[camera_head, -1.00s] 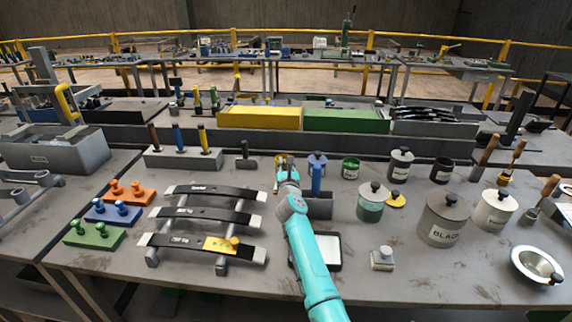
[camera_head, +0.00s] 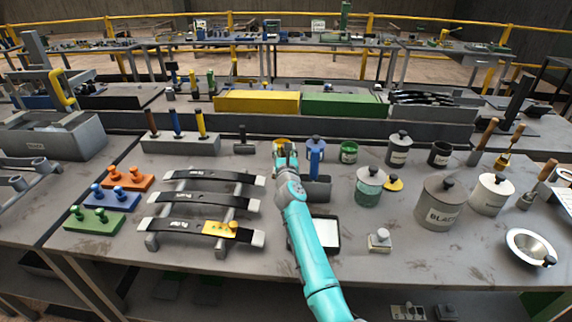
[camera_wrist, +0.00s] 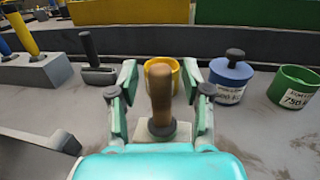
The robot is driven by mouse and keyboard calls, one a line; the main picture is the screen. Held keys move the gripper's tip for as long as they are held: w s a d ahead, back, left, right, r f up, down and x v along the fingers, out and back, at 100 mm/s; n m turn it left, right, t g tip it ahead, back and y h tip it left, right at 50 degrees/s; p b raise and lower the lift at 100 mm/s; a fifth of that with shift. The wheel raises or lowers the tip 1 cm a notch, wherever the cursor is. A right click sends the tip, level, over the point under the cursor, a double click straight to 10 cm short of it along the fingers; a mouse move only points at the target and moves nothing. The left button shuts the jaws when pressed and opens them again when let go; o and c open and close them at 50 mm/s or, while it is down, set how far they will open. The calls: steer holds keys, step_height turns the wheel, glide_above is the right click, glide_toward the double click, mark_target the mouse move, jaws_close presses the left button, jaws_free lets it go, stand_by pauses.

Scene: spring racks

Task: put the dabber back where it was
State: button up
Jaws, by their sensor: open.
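In the wrist view, an upright wooden-handled tool (camera_wrist: 161,92), which looks like the dabber, has a dark collar at its foot and stands over a pale block (camera_wrist: 158,135). My gripper (camera_wrist: 164,85) is open, with one finger on each side of the handle and visible gaps between. In the head view my gripper (camera_head: 286,150) is at the back middle of the bench, and it hides the tool there. A yellow pot (camera_wrist: 179,75) stands just behind the handle. I cannot tell whether the foot rests on the block or in it.
A blue lidded pot (camera_wrist: 230,78) and a green pot (camera_wrist: 296,86) stand to the right. A hammer (camera_wrist: 92,50) stands left. Dark leaf springs (camera_head: 205,202) lie on a rack at left.

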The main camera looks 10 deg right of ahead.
steer(key=s+a, duration=0.1)
steer(key=s, duration=0.9)
steer(key=shift+s+a+f, duration=0.3)
steer(key=shift+s, duration=0.05)
steer(key=shift+s, duration=0.1)
